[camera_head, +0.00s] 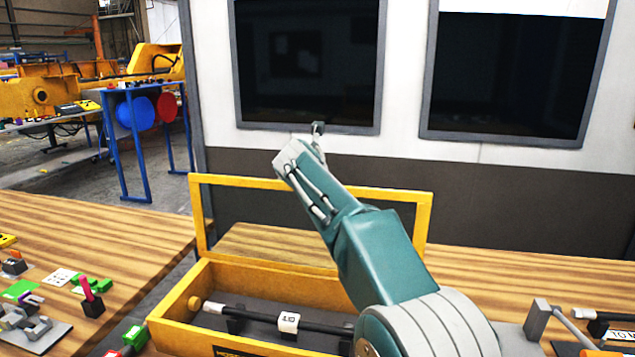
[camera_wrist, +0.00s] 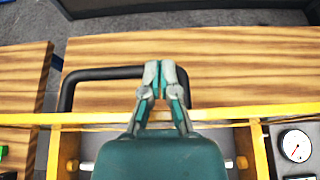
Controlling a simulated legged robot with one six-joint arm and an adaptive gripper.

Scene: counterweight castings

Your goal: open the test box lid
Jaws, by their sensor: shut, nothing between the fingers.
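The yellow test box (camera_head: 215,345) stands on the wooden bench, its inside exposed. Its lid (camera_head: 419,235), a yellow frame, stands raised, about upright, at the back of the box. In the wrist view the lid's yellow edge (camera_wrist: 95,118) runs across the picture, with a black bar handle (camera_wrist: 68,97) beyond it. My gripper (camera_head: 318,128) is above the lid's top edge in the head view. In the wrist view my gripper (camera_wrist: 160,66) is shut and empty, its fingertips overlapping the handle. I cannot tell whether they touch it. My arm hides the lid's middle.
A dark rod with a white marked block (camera_head: 288,322) lies inside the box. Small parts and a pink-handled piece (camera_head: 88,295) lie on the left bench. A white-faced gauge (camera_wrist: 296,146) sits at right in the wrist view. Dark windows (camera_head: 307,65) stand behind.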

